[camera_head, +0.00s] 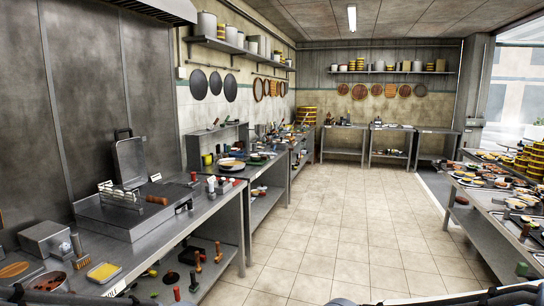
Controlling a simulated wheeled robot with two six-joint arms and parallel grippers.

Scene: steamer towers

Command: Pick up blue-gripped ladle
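I cannot make out a blue-gripped ladle for certain in the head view. Small utensils stand and lie crowded on the far part of the left counter (225,196), too small to tell apart. Dark parts that look like my own arms show along the bottom edge at the left and right. Neither gripper's fingertips can be seen.
A flat grill press (130,160) with its lid raised stands on the left counter. A yellow tray (104,271) lies near the front. A right-hand table (485,228) holds many plates and bamboo steamers (535,160). The tiled floor (335,225) between is clear.

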